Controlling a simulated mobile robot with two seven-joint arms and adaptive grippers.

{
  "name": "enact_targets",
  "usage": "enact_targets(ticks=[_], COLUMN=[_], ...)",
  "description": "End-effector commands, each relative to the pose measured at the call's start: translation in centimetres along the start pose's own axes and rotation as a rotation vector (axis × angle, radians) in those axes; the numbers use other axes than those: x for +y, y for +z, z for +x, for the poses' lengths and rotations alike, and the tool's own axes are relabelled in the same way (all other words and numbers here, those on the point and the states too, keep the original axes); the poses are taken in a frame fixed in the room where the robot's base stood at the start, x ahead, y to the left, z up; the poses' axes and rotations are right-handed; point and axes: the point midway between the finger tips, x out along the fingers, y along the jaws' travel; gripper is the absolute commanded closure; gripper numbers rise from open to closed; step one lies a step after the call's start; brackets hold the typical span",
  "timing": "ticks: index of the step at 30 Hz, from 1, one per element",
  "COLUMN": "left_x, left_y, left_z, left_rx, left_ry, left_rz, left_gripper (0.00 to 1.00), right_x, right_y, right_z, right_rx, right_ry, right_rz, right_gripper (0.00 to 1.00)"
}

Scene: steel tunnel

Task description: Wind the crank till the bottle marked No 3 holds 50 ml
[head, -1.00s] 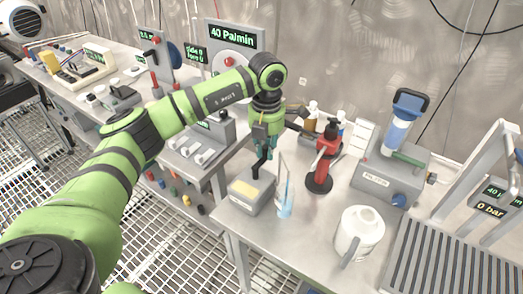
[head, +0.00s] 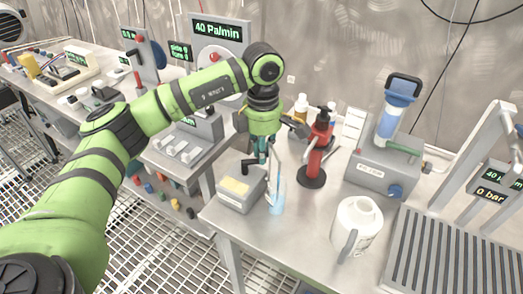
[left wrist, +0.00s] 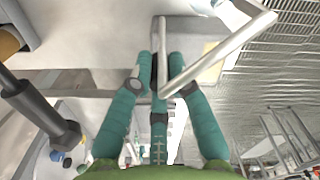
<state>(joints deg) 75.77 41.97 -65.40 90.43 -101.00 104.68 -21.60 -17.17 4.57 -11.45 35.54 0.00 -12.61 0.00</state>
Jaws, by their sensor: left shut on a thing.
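My left gripper (head: 262,154) points down over a grey pump box (head: 238,190) with a yellow label. It is shut on the dark crank handle (left wrist: 160,75), which sits between the teal fingers in the left wrist view. The black crank arm (head: 248,167) shows just above the box. Beside the box on the right stands a slim clear bottle (head: 277,196) with light blue liquid in it. A thin bent tube (left wrist: 218,58) crosses in front of the fingers in the left wrist view. No bottle number or volume mark is readable. My right gripper is out of view.
A red pump bottle (head: 317,150) on a dark round foot stands close right of my gripper. A white jug (head: 358,228) stands at the front right. A grey filter unit (head: 382,172) stands behind it. Bare bench lies between bottle and jug.

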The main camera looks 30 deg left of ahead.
Motion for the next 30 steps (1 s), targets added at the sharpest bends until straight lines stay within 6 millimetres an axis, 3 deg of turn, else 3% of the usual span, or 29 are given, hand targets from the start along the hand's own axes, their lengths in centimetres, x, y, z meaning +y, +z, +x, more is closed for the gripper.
enact_targets(ticks=[9, 23, 24, 25, 26, 30], left_x=[-0.46, -0.52, -0.52, -0.52, -0.52, -0.50], left_y=[0.06, 0.05, 0.05, 0.05, 0.05, 0.05], left_z=[0.03, 0.01, 0.01, 0.01, 0.01, 0.01], left_rx=[0.000, 0.000, 0.000, 0.000, 0.000, 0.000], left_ry=[-0.001, -0.002, -0.002, -0.002, -0.002, -0.001], left_rz=[0.096, 0.106, 0.106, 0.106, 0.106, 0.105], left_gripper=[1.00, 1.00, 0.73, 0.61, 0.57, 0.57], right_x=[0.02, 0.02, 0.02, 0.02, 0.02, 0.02], right_y=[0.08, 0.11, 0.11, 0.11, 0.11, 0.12], right_z=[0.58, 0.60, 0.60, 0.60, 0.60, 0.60], right_rx=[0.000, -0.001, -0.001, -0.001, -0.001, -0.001], right_ry=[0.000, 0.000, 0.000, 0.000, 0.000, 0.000], right_rz=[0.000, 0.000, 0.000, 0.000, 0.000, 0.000], right_gripper=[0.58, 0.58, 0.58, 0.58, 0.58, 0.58])
